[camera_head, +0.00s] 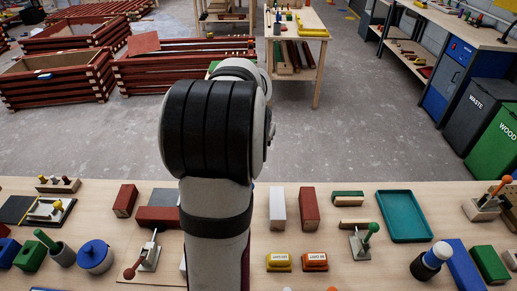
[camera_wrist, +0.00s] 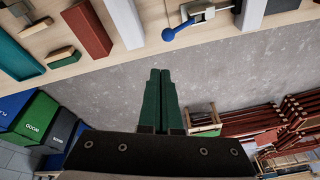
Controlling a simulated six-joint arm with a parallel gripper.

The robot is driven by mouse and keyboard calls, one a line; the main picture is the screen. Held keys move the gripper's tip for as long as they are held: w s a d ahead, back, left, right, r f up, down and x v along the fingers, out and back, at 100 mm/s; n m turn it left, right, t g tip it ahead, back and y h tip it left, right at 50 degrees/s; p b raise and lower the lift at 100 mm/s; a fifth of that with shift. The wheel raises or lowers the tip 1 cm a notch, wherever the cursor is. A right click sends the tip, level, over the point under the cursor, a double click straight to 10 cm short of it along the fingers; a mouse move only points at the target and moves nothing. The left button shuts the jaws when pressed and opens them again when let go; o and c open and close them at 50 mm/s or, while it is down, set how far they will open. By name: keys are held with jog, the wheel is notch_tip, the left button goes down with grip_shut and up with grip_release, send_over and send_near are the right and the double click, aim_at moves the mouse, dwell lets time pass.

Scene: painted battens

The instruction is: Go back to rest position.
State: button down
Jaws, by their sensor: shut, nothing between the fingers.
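My gripper (camera_wrist: 160,74) shows in the wrist view as two dark green fingers pressed together, with nothing between them. It is over the gray floor, just off the edge of the wooden workbench (camera_wrist: 145,48), and touches nothing that I can see. In the head view my arm stands upright in the middle, bent at a black-banded joint, and the gripper is hidden there. The workbench (camera_head: 335,271) spans the bottom of the head view.
Near the arm are a white batten (camera_head: 277,208), a red batten (camera_head: 309,208), a green-handled clamp (camera_head: 362,243) and a red-handled clamp (camera_head: 148,258). A teal tray (camera_head: 404,216) is at right. A blue-handled clamp (camera_wrist: 185,27) shows in the wrist view. Red crates (camera_head: 60,78) stand beyond open floor.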

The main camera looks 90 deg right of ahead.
jog(key=shift+s+a+r, duration=0.15)
jog(key=shift+s+r, duration=0.1)
jog(key=shift+r, duration=0.3)
jog(key=shift+s+a+r, duration=0.15)
jog(key=shift+s+r, duration=0.1)
jog(key=shift+r, duration=0.3)
jog(key=w+a+n+t+y, duration=0.2)
jog(key=w+a+n, duration=0.4)
jog(key=w+a, duration=1.65)
jog(key=s+a+n+y, duration=0.1)
jog(key=s+a+n, duration=0.1)
jog(key=a, duration=0.6)
jog(key=s+a+n+g+y, duration=0.1)
jog(key=s+a+n, duration=0.1)
jog(key=a+n, duration=0.3)
jog(key=s+a+f+n+g, duration=0.1)
jog(key=a+n, duration=0.2)
jog(key=a, duration=0.8)
jog(key=shift+s+a+n+y, duration=0.3)
jog(key=shift+s+a+y, duration=0.05)
jog(key=shift+s+y, duration=0.05)
